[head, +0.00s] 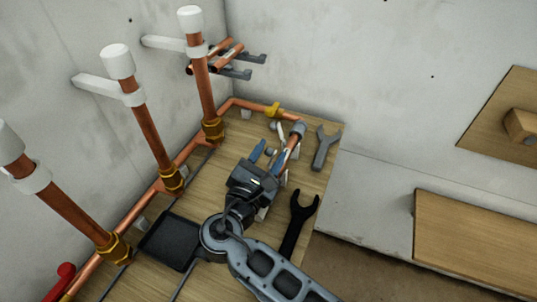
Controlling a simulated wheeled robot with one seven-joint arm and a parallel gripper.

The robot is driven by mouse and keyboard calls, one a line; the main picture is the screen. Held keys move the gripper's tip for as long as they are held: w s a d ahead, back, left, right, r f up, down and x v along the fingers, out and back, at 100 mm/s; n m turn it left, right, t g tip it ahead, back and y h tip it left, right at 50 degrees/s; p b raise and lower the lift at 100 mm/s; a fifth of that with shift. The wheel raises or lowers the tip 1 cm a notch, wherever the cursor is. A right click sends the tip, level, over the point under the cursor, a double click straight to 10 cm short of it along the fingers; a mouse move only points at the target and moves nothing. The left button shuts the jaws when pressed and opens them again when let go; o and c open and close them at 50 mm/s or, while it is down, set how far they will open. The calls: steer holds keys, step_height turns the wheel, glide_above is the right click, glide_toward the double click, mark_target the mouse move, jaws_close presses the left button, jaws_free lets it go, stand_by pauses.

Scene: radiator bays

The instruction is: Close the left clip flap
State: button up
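My gripper (268,157) is over the wooden bench, seen from above and behind. Its two blue fingers stand apart with a gap between them. A short copper pipe (290,149) with a grey end lies just right of the fingers. Small pale pieces (284,178) beside this pipe look like clip parts. Another pale piece (280,131) is near the pipe's far end. My gripper and wrist hide part of this area. I cannot tell which piece is the left clip flap, how far it is open, or whether a finger touches it.
A grey spanner (323,148) and a black spanner (296,221) lie right of my gripper. A black tray (170,241) is at the left. Upright copper pipes (148,135) with white caps line the left wall. Wall hooks (240,72) hold short copper pipes.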

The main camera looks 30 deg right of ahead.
steer(key=shift+s, duration=0.1)
steer(key=b+v, duration=0.1)
steer(key=v, duration=0.6)
steer(key=shift+s+a, duration=0.2)
steer(key=shift+a, duration=0.1)
